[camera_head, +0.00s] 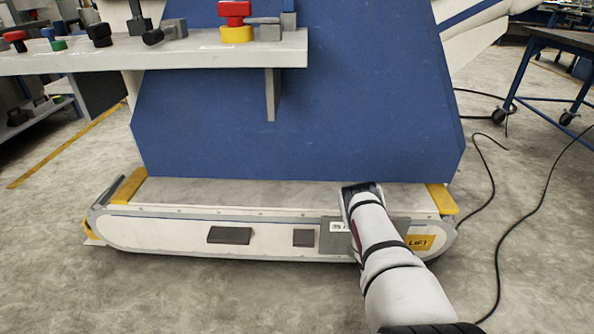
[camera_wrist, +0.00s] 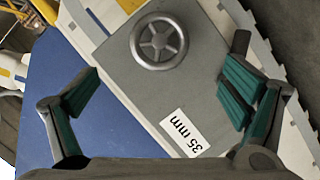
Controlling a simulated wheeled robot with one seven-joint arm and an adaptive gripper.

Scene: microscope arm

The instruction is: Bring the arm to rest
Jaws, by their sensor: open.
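My arm (camera_head: 388,265) reaches up from the lower right of the head view to the front of a white machine base. My gripper (camera_head: 362,190) is at its far end, with the fingers hidden there. In the wrist view my gripper (camera_wrist: 160,86) is open, its green-padded fingers spread wide with nothing between the pads. Beyond the fingers is a grey plate (camera_wrist: 130,75) with a round spoked handwheel (camera_wrist: 159,41) and a "35 mm" label (camera_wrist: 185,133). I cannot tell whether the fingers touch the plate. The label is partly covered in the head view (camera_head: 340,227).
A blue panel (camera_head: 300,100) rises behind the base (camera_head: 180,228). A grey shelf (camera_head: 200,52) with red, yellow and dark parts juts out at upper left. Black cables (camera_head: 497,250) lie on the floor at right, near a wheeled table (camera_head: 560,40). Front left floor is clear.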

